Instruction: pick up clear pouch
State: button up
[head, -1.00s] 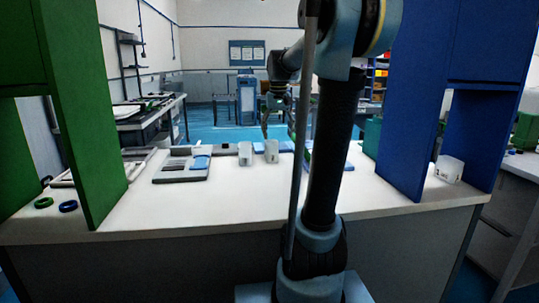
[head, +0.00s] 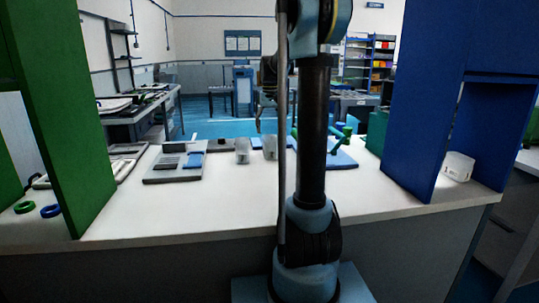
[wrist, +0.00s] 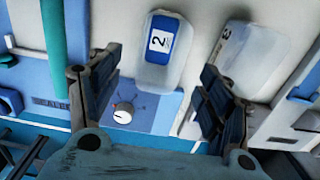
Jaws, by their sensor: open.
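Two clear, cloudy pouches appear in the wrist view. One pouch (wrist: 158,75) bears a blue and white label marked "2". I cannot tell which one the task names. In the head view, two pale upright containers, the left one (head: 242,151) and the right one (head: 270,147), stand side by side on the bench and seem to be these. My gripper (wrist: 158,68) is open, its fingers either side of the labelled pouch's lower part in the picture, with nothing held. Depth between them is unclear.
On the white bench (head: 215,205), a grey tray (head: 173,167) lies left and a green-handled item (head: 340,137) right. Green (head: 62,130) and blue (head: 425,120) panels flank the bench. The front middle is clear.

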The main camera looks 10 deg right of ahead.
aim_at(270, 143)
jog(key=shift+s+f, duration=0.1)
jog(key=shift+f, duration=5)
jog(key=c, duration=1)
